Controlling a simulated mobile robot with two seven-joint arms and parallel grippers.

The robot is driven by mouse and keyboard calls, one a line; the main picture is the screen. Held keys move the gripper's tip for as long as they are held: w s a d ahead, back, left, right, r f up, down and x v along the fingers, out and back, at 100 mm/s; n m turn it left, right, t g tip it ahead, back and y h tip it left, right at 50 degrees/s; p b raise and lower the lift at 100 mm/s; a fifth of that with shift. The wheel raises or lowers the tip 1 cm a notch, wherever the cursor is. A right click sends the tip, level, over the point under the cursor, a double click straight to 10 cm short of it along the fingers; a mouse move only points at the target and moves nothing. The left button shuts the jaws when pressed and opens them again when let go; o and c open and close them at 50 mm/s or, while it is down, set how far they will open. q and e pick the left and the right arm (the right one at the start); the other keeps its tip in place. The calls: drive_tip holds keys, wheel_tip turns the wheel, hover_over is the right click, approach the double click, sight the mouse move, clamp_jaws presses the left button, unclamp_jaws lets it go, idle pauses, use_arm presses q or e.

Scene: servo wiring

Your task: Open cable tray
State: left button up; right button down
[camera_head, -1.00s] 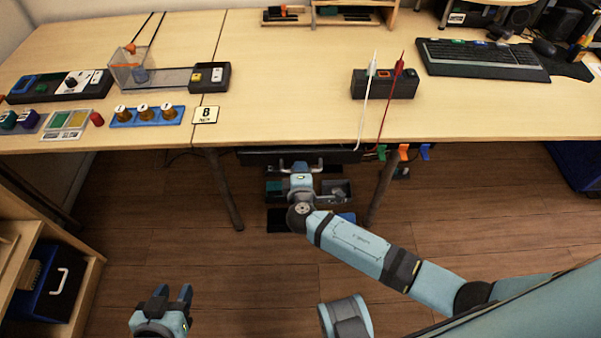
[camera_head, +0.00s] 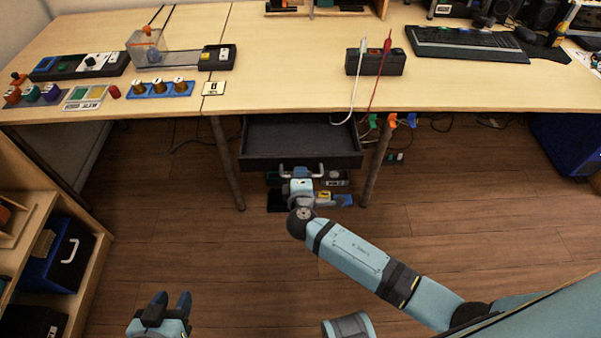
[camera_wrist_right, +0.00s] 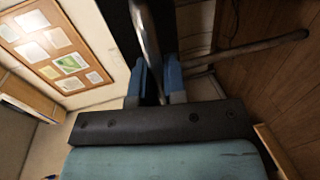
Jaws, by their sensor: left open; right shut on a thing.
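The cable tray (camera_head: 300,138) is a dark drawer under the table, pulled out toward me so its empty inside shows. Its light metal bar handle (camera_head: 316,171) is on the front. My right gripper (camera_head: 300,176) is at the handle and shut on it. In the right wrist view my right gripper's blue fingers (camera_wrist_right: 160,85) stand on both sides of the grey handle bar (camera_wrist_right: 146,40). My left gripper (camera_head: 172,300) is open and empty, low at the left, far from the tray.
The table (camera_head: 290,85) carries a dark block (camera_head: 376,62) with a white and a red cable, and a keyboard (camera_head: 468,44). Boxes with small items lie on the floor below the tray. Table legs (camera_head: 226,165) flank the tray. A wooden shelf (camera_head: 85,270) stands at left.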

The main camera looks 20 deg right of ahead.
drive_tip(key=shift+v, duration=0.9)
drive_tip(key=shift+f, duration=0.25)
drive_tip(key=c, duration=1.2)
unclamp_jaws()
